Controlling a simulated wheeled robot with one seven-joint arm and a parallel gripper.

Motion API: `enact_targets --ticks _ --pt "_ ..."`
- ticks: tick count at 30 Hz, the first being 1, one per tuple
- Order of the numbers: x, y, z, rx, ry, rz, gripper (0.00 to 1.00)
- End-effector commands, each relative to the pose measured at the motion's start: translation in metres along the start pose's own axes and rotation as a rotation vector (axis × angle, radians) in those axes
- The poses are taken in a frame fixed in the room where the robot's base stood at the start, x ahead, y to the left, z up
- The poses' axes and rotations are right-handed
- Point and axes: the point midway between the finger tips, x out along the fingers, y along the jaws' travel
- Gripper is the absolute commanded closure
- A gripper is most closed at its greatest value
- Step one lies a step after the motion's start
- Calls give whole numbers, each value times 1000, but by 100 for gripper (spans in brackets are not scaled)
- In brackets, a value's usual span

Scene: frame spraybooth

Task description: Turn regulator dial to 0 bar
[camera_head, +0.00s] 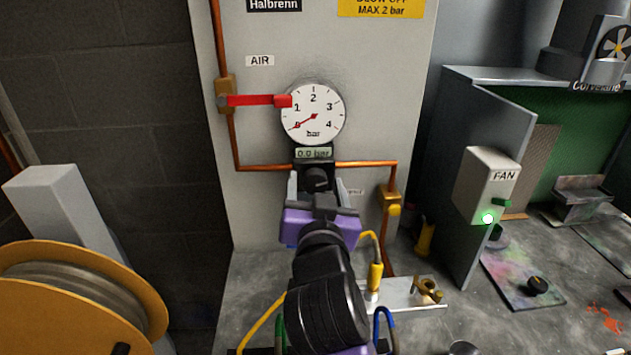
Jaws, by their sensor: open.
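The regulator dial (317,179) is a black knob below the gauge on the grey panel. A small display (314,153) just above it reads 0.0 bar. The round white gauge (313,114) has a red needle pointing at the 0 mark, lower left. My gripper (318,187) is open in front of the dial, with a finger on each side of it. Whether the fingers touch the knob cannot be told. My purple and black wrist hides the area below the dial.
A red lever (256,100) lies horizontal across the air pipe, left of the gauge. Copper pipe (262,168) runs to a brass fitting (391,203) at right. A grey fan box (489,184) with a green light stands right. A yellow hose reel (80,300) stands lower left.

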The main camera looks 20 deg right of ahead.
Motion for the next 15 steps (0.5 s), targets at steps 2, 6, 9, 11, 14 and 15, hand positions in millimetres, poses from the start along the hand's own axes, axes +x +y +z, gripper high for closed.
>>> enact_targets --ticks 2,6,9,11,14,15 --pt "4 0 0 0 -1 1 37" --pt "5 0 0 0 0 0 37" --pt "5 0 0 0 0 0 37" --pt "5 0 0 0 0 0 43" --pt "5 0 0 0 0 0 62" --pt "5 0 0 0 0 0 70"
